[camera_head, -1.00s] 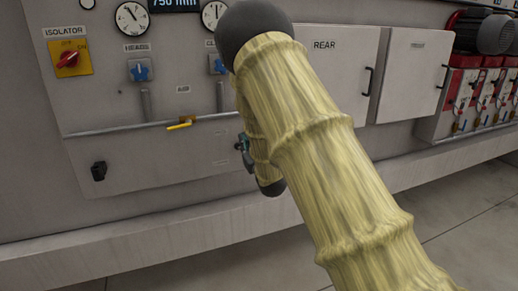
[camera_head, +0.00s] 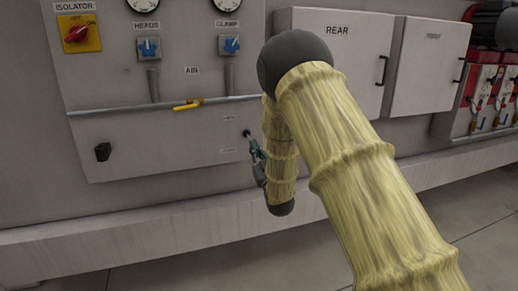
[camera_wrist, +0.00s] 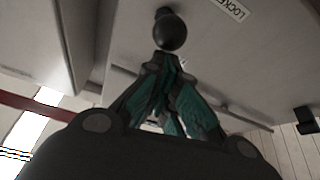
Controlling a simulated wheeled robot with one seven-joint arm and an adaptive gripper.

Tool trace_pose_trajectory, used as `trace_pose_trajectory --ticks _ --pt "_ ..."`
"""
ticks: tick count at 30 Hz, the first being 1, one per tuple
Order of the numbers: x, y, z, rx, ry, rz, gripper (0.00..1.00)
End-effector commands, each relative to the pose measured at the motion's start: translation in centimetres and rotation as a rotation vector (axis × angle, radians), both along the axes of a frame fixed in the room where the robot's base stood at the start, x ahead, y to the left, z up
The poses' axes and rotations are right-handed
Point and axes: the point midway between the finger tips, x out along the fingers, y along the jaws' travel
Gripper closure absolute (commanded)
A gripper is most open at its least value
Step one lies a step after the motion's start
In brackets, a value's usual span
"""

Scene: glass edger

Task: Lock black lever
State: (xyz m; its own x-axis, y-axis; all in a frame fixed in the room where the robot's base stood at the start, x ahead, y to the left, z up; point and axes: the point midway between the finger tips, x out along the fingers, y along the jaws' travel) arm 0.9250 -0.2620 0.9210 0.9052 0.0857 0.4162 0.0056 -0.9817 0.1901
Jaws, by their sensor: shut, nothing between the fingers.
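The black lever shows in the wrist view as a dark round knob (camera_wrist: 170,32) on a short stem against the grey panel. A label reading "LOCKE…" (camera_wrist: 230,8) is to its right, cut off by the frame edge. My gripper (camera_wrist: 166,62) has its green-and-grey fingers closed together, with the tips just below the knob in the picture. I cannot tell whether they touch it. In the head view my gripper (camera_head: 253,146) is at the panel's lower right, by a small dark knob (camera_head: 246,133). My arm covers the area to the right.
White cabinets (camera_head: 335,65) are to the right. A ledge (camera_head: 120,232) runs below; open floor lies in front.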

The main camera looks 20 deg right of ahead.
Motion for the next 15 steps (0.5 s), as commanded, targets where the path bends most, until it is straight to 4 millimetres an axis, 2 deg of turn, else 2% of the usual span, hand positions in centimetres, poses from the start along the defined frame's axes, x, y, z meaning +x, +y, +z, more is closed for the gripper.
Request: trace_pose_trajectory --ticks 3,15 --pt "0.1 -0.1 -1.5 0.000 0.001 -0.001 1.00" --pt "0.8 -0.1 -3.7 0.000 0.003 -0.001 1.00"
